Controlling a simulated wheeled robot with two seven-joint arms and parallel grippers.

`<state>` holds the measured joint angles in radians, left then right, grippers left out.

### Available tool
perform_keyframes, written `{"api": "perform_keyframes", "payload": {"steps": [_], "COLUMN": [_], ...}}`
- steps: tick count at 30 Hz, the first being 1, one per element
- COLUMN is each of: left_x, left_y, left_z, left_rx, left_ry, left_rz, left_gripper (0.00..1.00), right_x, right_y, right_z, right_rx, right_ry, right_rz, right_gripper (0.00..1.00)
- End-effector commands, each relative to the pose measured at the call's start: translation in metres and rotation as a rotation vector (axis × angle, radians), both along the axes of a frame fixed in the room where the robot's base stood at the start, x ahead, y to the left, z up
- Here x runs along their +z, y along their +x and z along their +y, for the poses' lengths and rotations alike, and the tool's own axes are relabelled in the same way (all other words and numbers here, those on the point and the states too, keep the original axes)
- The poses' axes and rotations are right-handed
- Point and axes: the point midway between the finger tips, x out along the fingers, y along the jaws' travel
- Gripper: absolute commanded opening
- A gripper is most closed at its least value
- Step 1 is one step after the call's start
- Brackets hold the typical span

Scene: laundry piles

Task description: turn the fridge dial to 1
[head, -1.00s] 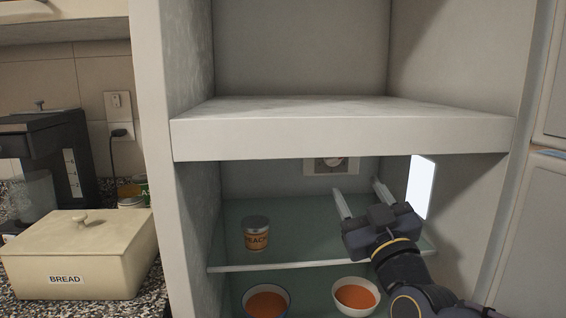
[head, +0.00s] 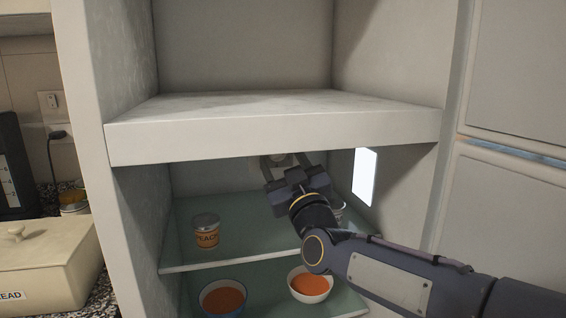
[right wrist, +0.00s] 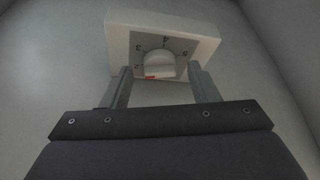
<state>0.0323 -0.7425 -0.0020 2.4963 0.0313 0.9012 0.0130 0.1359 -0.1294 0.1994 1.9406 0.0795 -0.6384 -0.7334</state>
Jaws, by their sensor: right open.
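The fridge dial (head: 281,159) is a white knob on a pale box on the back wall, under the freezer compartment. In the right wrist view the dial knob (right wrist: 160,64) shows with a red mark at its lower left; the digits 2, 3, 4 and 5 read around it. My right gripper (head: 283,163) reaches into the fridge. Its fingers (right wrist: 160,70) are open, one on each side of the knob, with visible gaps. Part of the dial box is hidden behind the fingers in the head view. My left gripper is not in view.
A peach can (head: 206,234) stands on the glass shelf (head: 185,262) left of my arm. Two bowls of orange soup, one left (head: 222,298) and one right (head: 310,285), sit below. The freezer floor (head: 275,133) overhangs my gripper. A lit panel (head: 365,176) is on the right wall.

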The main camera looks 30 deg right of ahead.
Motion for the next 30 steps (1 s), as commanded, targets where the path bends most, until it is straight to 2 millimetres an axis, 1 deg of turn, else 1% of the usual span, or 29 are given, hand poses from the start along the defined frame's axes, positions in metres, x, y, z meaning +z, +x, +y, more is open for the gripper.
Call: {"api": "perform_keyframes", "payload": {"steps": [5,6,16,23,30], "left_x": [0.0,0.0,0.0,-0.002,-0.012], "left_y": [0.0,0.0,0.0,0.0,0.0], "left_z": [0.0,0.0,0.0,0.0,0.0], "left_rx": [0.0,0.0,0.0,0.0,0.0], "left_ry": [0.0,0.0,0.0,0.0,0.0], "left_rz": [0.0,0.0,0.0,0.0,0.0], "left_gripper": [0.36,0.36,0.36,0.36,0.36], "right_x": [0.0,0.0,0.0,0.0,-0.001], "right_y": [0.0,0.0,0.0,0.0,-0.001], "right_z": [0.0,0.0,0.0,0.0,-0.002], "right_rx": [0.0,0.0,0.0,0.0,-0.001], "right_ry": [0.0,0.0,0.0,-0.02,-0.13], "right_rz": [0.0,0.0,0.0,0.004,0.03], "right_gripper": [0.55,0.53,0.1,0.1,0.1]}}
